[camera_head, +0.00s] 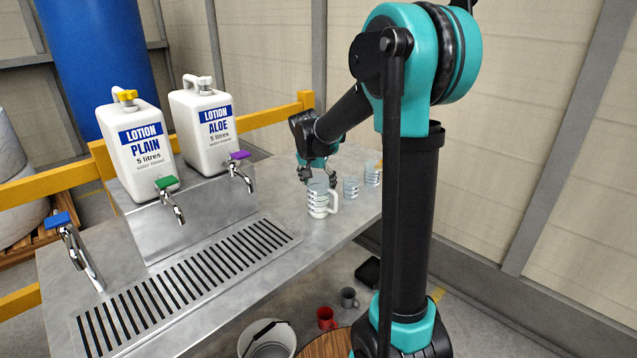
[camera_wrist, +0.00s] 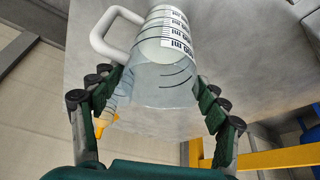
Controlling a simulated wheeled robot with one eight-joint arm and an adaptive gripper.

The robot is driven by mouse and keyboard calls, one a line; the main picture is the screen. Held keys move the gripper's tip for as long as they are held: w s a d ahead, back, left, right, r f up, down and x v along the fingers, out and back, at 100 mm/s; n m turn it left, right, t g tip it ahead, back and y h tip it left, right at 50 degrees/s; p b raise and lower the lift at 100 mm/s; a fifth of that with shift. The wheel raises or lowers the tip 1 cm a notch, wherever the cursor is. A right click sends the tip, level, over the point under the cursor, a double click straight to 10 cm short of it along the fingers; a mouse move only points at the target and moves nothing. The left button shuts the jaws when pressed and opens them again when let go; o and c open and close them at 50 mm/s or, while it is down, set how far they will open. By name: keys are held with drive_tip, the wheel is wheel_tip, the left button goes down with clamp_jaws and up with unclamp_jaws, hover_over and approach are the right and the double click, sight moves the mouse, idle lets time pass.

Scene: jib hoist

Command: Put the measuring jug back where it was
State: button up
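The measuring jug (camera_head: 318,203) is a clear, pale vessel with dark and white scale marks and a white handle. It appears upright on the metal bench, right of the drip grating. My gripper (camera_head: 318,175) is above it, pointing down, with its fingers spread to about the jug's width on either side of its top. In the wrist view the jug (camera_wrist: 165,75) lies between the fingers of my gripper (camera_wrist: 162,80), its handle at the left. The right fingers look very close to its wall. Whether the fingers press on it is unclear.
Two smaller marked vessels, a nearer one (camera_head: 350,187) and a farther one (camera_head: 372,174), stand right of the jug. Lotion containers, PLAIN (camera_head: 135,150) and ALOE (camera_head: 205,130), stand at left with taps over the grating (camera_head: 190,285). A yellow rail (camera_head: 270,117) runs behind the bench.

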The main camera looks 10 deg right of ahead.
drive_tip(key=shift+o, duration=0.8)
drive_tip(key=shift+r, duration=0.1)
drive_tip(key=v, duration=1.2)
drive_tip(key=s+d+f+n+y, duration=0.1)
drive_tip(key=s+d+f+n, duration=0.2)
drive_tip(key=s+f, duration=0.7)
drive_tip(key=s+d+f+n+y, duration=0.1)
drive_tip(key=s+d+f+n, duration=0.2)
drive_tip(key=s+f, duration=0.8)
drive_tip(key=s, duration=0.5)
drive_tip(key=shift+d+f, duration=0.25)
drive_tip(key=shift+d, duration=0.05)
drive_tip(key=shift+s, duration=0.1)
